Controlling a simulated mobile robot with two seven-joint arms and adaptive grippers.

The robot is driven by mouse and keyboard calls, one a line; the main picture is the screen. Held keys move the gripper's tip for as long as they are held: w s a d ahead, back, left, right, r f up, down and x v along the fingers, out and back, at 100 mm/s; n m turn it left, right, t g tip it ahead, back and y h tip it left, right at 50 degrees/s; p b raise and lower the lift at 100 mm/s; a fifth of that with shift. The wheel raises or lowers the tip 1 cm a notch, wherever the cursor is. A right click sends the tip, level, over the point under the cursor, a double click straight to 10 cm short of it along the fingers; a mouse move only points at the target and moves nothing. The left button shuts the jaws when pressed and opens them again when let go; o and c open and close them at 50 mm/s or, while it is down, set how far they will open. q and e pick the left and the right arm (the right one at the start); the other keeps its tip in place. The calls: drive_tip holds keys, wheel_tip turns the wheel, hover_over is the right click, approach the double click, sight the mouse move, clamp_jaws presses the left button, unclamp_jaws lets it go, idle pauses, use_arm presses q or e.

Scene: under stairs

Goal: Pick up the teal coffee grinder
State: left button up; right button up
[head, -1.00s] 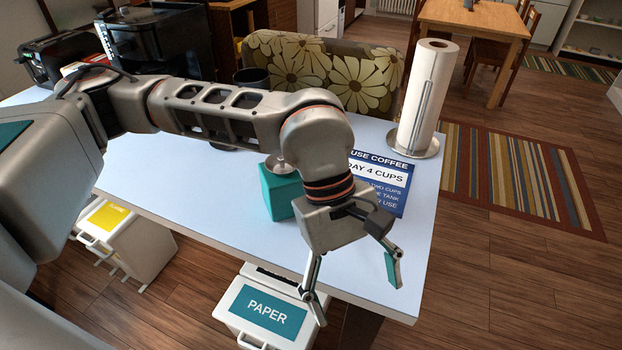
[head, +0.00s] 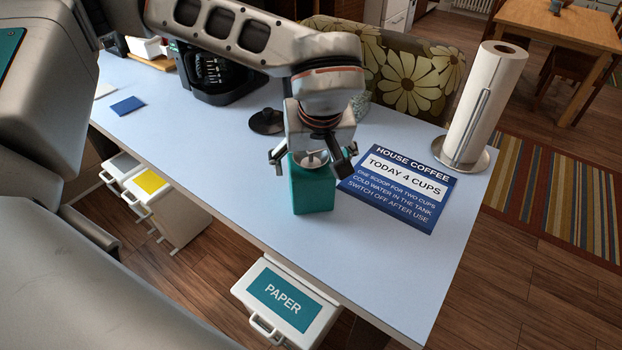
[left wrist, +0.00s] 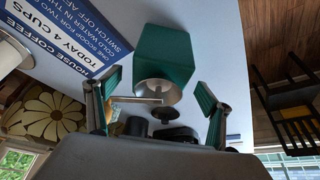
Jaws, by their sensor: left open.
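The teal coffee grinder (head: 312,192) stands upright on the pale blue table, with a metal bowl and crank on top. My left gripper (head: 312,165) is above it, pointing down, with its fingers apart on either side of the grinder's top. In the left wrist view the teal grinder body (left wrist: 165,55) and its metal bowl (left wrist: 158,92) lie ahead of the open fingers (left wrist: 158,105). Nothing is held between them, and I cannot tell whether a finger touches the grinder. My right gripper is not in view.
A blue coffee sign (head: 400,190) lies right of the grinder, and a paper towel roll (head: 483,105) stands beyond it. A black lid-like object (head: 267,121) and a coffee machine (head: 215,75) are behind. The table's front (head: 370,270) is clear.

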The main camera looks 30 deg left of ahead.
use_arm(q)
drive_tip(key=x, duration=0.4)
drive_tip(key=shift+f, duration=0.15)
drive_tip(key=shift+c, duration=0.5)
drive_tip(key=c, duration=1.5)
wheel_tip(320, 180, up, 20)
drive_tip(key=shift+r+p, duration=0.1)
drive_tip(key=shift+p, duration=0.4)
